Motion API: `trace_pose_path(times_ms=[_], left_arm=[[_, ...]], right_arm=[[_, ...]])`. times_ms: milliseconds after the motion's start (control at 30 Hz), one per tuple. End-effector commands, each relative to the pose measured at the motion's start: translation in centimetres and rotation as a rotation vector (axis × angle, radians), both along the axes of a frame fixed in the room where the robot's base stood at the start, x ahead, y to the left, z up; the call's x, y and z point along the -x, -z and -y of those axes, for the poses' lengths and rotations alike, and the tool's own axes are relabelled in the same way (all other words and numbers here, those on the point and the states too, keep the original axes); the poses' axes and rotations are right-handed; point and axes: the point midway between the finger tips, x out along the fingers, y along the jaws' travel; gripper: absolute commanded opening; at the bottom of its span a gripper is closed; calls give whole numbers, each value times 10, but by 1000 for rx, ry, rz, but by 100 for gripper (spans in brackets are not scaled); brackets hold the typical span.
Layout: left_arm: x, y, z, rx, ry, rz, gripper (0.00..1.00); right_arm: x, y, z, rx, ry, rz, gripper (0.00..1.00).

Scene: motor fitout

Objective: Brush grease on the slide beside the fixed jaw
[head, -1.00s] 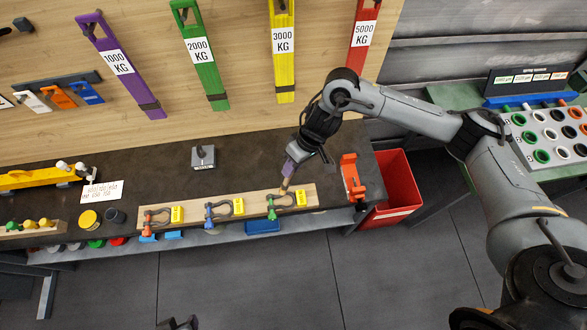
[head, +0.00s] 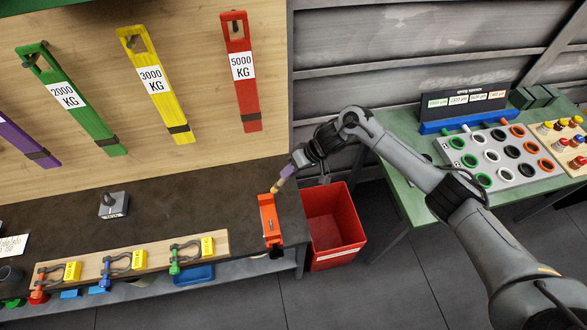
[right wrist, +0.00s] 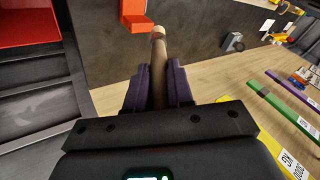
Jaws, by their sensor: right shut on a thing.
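The orange vise (head: 268,222) stands at the right end of the dark bench. Part of it also shows at the top of the right wrist view (right wrist: 134,14). Its slide and jaws are too small to tell apart clearly. My right gripper (head: 288,172) is shut on a brush (right wrist: 158,68) with a tan handle, gripped between purple fingers. The brush's pale tip (head: 275,189) points down at the vise's far end. I cannot tell whether it touches. My left gripper is not in view.
A red bin (head: 335,225) stands right of the bench end. A wooden board (head: 100,268) with shackles and yellow tags lies along the bench's front edge, left of the vise. A grey block (head: 113,205) stands behind it. A green table (head: 410,190) with cups is at right.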

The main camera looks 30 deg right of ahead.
Motion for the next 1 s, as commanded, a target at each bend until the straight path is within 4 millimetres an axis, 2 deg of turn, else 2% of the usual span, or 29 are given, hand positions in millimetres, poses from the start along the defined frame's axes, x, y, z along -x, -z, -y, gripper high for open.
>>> trace_pose_path(times_ms=[33,100,367,800,1000], left_arm=[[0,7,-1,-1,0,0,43],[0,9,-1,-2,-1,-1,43],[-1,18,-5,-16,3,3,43],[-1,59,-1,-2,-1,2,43],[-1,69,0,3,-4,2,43]], right_arm=[[3,11,-4,-10,0,9,0],[6,17,-6,-18,-2,22,0],[8,28,-7,-38,-2,49,0],[9,64,-7,-38,-4,50,0],[9,71,-7,-38,-4,50,0]])
